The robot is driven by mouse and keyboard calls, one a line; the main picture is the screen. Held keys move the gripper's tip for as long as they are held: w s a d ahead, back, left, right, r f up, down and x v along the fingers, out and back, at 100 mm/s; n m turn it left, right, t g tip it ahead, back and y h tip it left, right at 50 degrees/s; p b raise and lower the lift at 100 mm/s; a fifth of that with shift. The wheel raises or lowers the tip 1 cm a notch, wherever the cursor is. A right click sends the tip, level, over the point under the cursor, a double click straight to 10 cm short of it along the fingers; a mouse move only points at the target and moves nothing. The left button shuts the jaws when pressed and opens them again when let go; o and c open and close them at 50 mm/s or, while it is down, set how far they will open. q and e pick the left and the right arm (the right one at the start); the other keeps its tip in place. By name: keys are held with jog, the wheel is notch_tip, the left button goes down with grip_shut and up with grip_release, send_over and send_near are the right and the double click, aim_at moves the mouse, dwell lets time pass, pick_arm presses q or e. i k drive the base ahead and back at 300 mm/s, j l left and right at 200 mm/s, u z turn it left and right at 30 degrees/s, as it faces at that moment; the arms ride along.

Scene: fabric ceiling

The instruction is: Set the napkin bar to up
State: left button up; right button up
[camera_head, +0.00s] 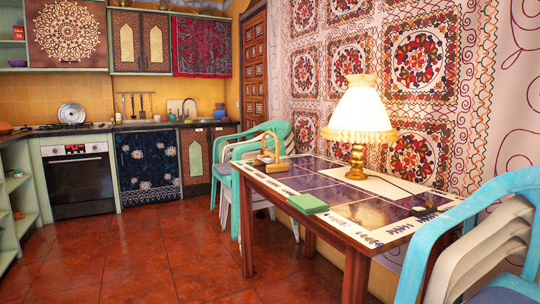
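A small wooden holder (277,166), which looks like the napkin holder, stands near the far left end of the table (305,178). A thin tan bar (266,136) arches above its base. At this distance I cannot tell clearly whether the bar is up or down. A green, flat, square stack or block (307,204) lies near the table's front edge. Neither of my grippers is in view.
A lit lamp (360,118) stands on a white cloth on the table. Stacked plastic chairs stand at the table's far end (228,172) and at the right (480,245). The red tiled floor (150,250) in front is clear. An oven (78,178) stands at the back left.

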aim_at(263, 154)
jog(key=i+j, duration=0.2)
jog(key=i, duration=0.2)
jog(key=i+j+z, duration=0.1)
jog(key=i, duration=0.25)
jog(key=j+z, duration=0.15)
jog(key=z, duration=0.5)
jog(key=i+j+z, duration=0.15)
jog(key=j+z, duration=0.8)
jog(key=j, duration=0.25)
jog(key=i, duration=0.05)
